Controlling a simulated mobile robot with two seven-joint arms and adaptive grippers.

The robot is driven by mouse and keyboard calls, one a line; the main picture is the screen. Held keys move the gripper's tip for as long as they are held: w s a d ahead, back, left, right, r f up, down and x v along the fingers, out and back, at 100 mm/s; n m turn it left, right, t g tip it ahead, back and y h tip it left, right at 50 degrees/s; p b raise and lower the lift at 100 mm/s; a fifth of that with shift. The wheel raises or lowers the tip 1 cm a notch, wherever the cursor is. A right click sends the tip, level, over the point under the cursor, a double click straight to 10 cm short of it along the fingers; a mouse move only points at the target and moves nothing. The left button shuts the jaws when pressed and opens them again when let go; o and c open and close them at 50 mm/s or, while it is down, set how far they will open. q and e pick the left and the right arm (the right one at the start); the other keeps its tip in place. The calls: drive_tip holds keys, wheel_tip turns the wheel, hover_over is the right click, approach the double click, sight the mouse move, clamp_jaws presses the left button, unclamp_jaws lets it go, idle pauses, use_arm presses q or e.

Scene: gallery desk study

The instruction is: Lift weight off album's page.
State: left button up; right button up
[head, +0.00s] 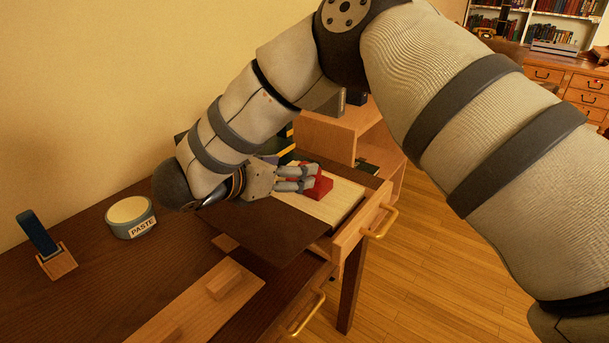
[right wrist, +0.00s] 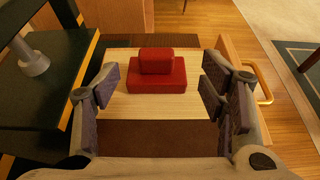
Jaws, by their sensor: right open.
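The red weight (head: 323,187) is a block with a smaller block on top. It sits on the pale page of the album (head: 345,201), whose dark brown cover lies opened toward the desk's near side. My right gripper (head: 297,179) is at the weight, its fingers partly hiding it in the head view. In the right wrist view, the weight (right wrist: 156,83) lies ahead between the open fingers (right wrist: 160,85), with clear gaps on both sides. The page (right wrist: 125,106) shows around it. My left gripper is in neither view.
A paste tub (head: 130,216), a dark blue upright item on a wooden base (head: 58,262) and a wooden board with a raised block (head: 200,308) are on the desk. A drawer with a brass handle (head: 380,220) is beside the album. A dark stand (right wrist: 35,62) is close left of my right gripper.

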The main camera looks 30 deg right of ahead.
sight(323, 184)
drive_tip(key=x, duration=0.7)
drive_tip(key=shift+w+f, duration=0.3)
drive_tip(key=shift+f, duration=0.15)
drive_tip(key=shift+a+r, duration=0.1)
drive_tip(key=shift+r, duration=0.05)
clamp_jaws()
